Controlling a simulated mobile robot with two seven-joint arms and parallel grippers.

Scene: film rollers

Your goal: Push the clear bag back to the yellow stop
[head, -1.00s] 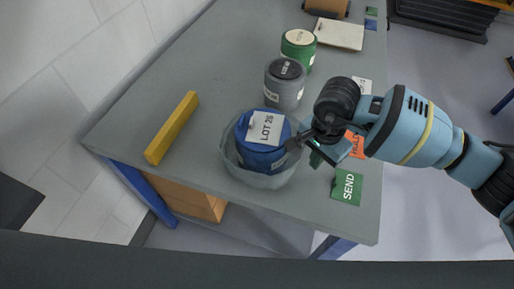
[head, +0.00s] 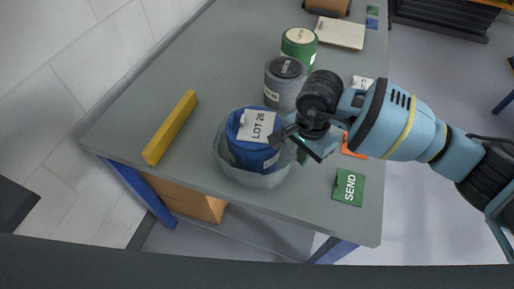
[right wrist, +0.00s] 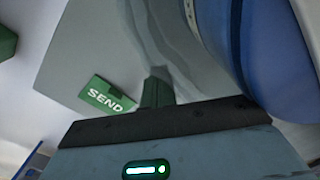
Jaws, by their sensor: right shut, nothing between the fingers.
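The clear bag (head: 222,160) stands on the grey table around a blue roller (head: 245,152) labelled LOT 26. The yellow stop (head: 171,128) is a long bar lying to the left of the bag, with bare table between them. My right gripper (head: 276,137) is shut and empty, its tips at the right side of the bag and roller; its own body hides the exact contact. In the right wrist view the blue roller (right wrist: 285,60) fills the right side, with the bag's film (right wrist: 165,45) beside it. My left gripper is not in view.
A grey roller (head: 284,88) and a green roller (head: 299,46) stand behind the bag. A green SEND card (head: 348,187) lies near the front right corner. A cream pad (head: 340,32) lies at the back. The table's front edge is close to the bag.

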